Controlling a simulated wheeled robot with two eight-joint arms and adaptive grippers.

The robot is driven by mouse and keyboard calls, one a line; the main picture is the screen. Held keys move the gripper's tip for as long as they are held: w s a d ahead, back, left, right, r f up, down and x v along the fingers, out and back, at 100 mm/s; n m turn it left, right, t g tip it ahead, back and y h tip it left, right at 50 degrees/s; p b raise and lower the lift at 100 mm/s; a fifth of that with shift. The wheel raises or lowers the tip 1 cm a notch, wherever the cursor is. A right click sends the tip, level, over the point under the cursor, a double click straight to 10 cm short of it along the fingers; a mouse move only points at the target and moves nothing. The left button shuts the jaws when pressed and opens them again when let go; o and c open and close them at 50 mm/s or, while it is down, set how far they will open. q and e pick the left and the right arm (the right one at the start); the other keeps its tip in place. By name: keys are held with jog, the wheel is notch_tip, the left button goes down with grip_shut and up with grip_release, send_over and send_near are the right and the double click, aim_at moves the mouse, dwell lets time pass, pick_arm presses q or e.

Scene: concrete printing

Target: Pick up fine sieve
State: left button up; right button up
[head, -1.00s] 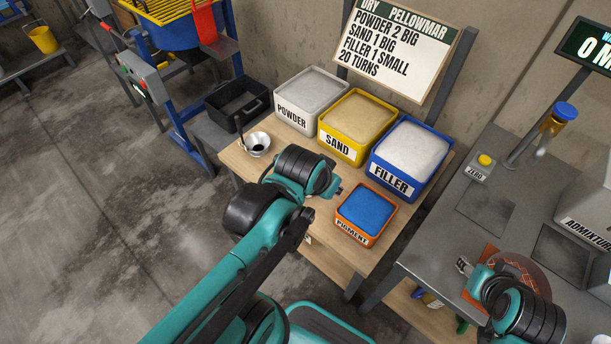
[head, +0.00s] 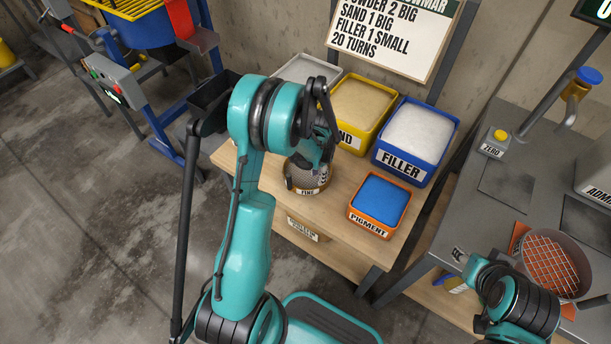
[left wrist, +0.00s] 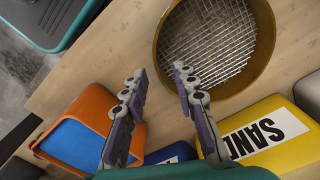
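The fine sieve (head: 305,186), a round brownish pan with a "FINE" label, sits on the wooden table in front of the sand bin. In the left wrist view its brown rim and wire mesh (left wrist: 212,42) show from above, and it looks empty. My left gripper (head: 322,166) is over the sieve, its wrist partly covering it. In the left wrist view the two fingers (left wrist: 160,72) are apart, with nothing between them, beside the rim. My right gripper (head: 459,255) is low at the right by the grey table; its fingers are too small to judge.
The orange pigment box (head: 379,205), blue filler bin (head: 415,143) and yellow sand bin (head: 362,105) stand close around the sieve. Another sieve with coarse mesh (head: 552,262) is on the grey table (head: 510,150) at the right. A black tub (head: 208,97) stands behind my left arm.

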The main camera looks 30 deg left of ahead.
aim_at(318, 188)
pick_arm(q)
notch_tip(318, 188, down, 3)
jog(key=shift+s+f+b, duration=0.1)
jog(key=shift+b, duration=0.55)
jog(key=f+b, duration=0.2)
jog(key=f, duration=0.2)
jog(key=shift+s+d+f+b, duration=0.2)
jog(key=shift+d+f+b, duration=0.1)
jog(key=shift+f+b, duration=0.1)
jog(key=shift+r, duration=0.15)
grip_shut()
